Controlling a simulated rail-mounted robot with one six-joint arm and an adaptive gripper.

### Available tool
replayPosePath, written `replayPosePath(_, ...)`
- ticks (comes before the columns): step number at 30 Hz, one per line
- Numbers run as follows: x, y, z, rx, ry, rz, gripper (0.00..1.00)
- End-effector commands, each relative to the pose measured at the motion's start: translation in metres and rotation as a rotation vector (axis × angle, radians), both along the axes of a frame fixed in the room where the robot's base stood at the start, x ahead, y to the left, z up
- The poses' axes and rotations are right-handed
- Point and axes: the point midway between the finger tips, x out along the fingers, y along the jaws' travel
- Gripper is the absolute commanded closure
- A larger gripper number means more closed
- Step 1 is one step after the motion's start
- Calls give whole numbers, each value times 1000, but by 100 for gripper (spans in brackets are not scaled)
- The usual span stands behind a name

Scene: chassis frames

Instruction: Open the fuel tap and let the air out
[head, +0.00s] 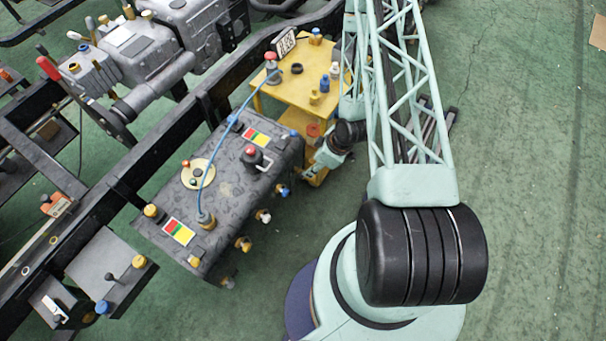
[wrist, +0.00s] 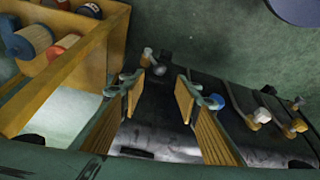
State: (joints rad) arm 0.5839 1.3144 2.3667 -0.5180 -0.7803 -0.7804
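A dark grey tank (head: 215,200) lies along the black frame rail, with a red-topped black fitting (head: 251,155), a round brass plate (head: 197,174) and a blue hose (head: 222,135) on its top. Several small taps or fittings with coloured knobs stick out along its right side, including a blue one (head: 282,191) and a white one (head: 263,216). I cannot tell which is the fuel tap. In the wrist view, my gripper (wrist: 160,88) is open and empty, over the dark tank surface. A small pale fitting (wrist: 148,58) shows just beyond the gap between the fingertips, apart from them.
A yellow cart (head: 305,90) with bottles and caps stands at the tank's far end; its yellow edge (wrist: 65,80) is close on the left in the wrist view. Fittings with orange and white parts (wrist: 260,117) lie to the right. Green floor (head: 530,200) is clear on the right.

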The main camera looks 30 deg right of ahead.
Motion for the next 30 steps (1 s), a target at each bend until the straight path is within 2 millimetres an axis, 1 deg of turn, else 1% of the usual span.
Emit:
replayPosePath(1,2,2,-6,0,0,1,70)
replayPosePath(21,25,16,-73,0,0,2,70)
replayPosePath(30,31,20,-90,0,0,0,70)
